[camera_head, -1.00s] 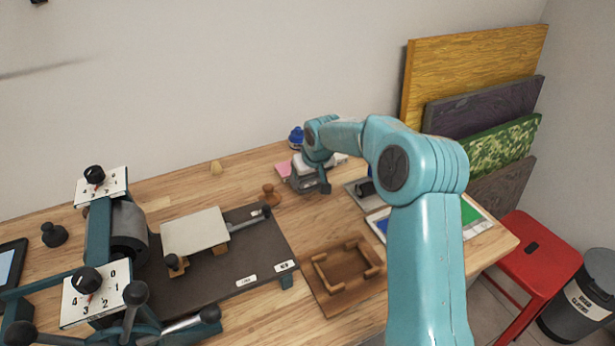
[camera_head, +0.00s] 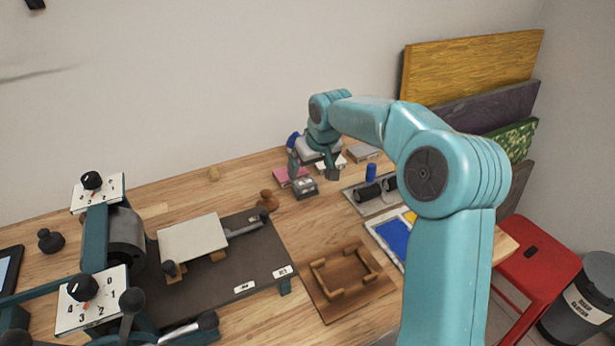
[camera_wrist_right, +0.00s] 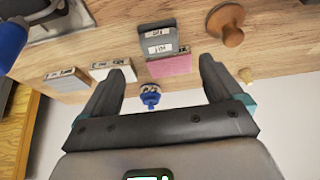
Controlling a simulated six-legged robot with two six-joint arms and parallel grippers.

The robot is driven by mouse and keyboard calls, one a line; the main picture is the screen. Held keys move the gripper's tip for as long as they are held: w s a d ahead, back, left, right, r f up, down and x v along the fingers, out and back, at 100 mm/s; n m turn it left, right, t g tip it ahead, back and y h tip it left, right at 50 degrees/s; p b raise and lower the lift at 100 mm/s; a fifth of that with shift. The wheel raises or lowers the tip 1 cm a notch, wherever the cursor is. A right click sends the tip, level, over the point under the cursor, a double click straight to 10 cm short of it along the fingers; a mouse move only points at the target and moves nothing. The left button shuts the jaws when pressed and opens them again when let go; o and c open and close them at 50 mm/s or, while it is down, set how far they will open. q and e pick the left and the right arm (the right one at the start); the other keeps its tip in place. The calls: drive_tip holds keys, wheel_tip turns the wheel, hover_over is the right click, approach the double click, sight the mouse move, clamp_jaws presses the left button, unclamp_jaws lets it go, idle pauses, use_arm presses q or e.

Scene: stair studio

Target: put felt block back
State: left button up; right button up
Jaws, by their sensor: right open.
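A small grey block with white labels (camera_head: 306,187) stands on the wooden table beside a pink pad (camera_head: 290,177). It looks like the felt block, but I cannot read its labels for certain. In the right wrist view, the grey block (camera_wrist_right: 163,41) sits beyond my fingertips, with the pink pad (camera_wrist_right: 170,66) against it. My right gripper (camera_head: 313,167) is open and empty, just behind and above the block; its spread fingers also show in the right wrist view (camera_wrist_right: 161,68). My left gripper is in neither view.
A brown wooden knob (camera_head: 267,200) stands left of the block. A tray with dark rollers (camera_head: 362,206) lies to the right, near a blue cylinder (camera_head: 371,172). A wooden frame (camera_head: 345,302) lies in front. A geared press (camera_head: 122,240) fills the left.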

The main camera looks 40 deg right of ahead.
drive_tip(key=v, duration=0.3)
idle(0.7)
